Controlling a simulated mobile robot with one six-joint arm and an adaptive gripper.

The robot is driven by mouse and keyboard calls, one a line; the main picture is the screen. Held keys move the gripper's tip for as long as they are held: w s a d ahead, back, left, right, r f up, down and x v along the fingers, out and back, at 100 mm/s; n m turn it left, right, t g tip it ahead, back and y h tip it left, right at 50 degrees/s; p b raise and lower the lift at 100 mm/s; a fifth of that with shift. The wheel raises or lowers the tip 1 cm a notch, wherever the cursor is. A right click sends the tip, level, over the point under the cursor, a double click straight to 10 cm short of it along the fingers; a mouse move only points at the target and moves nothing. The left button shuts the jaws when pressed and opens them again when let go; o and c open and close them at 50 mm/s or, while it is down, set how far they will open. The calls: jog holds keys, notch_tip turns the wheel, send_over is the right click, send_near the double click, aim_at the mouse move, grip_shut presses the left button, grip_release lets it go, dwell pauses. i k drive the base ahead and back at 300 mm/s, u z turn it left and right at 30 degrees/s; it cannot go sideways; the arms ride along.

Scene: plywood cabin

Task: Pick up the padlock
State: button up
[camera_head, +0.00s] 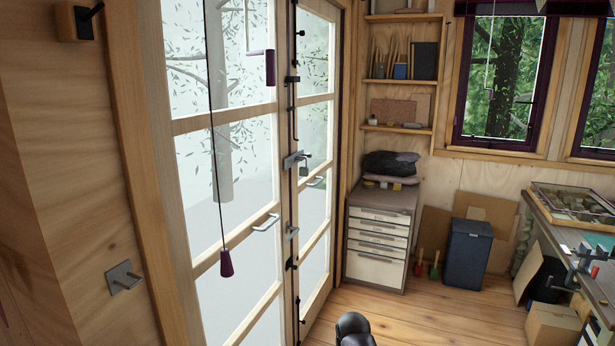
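A small grey padlock (303,170) hangs at the metal hasp (292,160) on the glazed double doors, about mid-height where the two doors meet. It is small in the view, and I cannot tell whether its shackle is open or closed. A dark rounded part, apparently of my arm, shows at the bottom edge, well below and to the right of the padlock. My gripper's fingers are not in view.
The glazed doors have handles (265,223) and bolts along the meeting edge. A cord with a purple pull (226,263) hangs before the left door. A drawer cabinet (378,245), blue bin (467,252) and workbench stand right. The floor (430,318) between is clear.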

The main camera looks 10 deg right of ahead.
aim_at(304, 172)
jog(key=k, duration=0.35)
jog(key=z, duration=0.55)
jog(key=i, duration=0.95)
jog(key=z, duration=0.4)
jog(key=i, duration=1.8)
jog(key=u, duration=0.7)
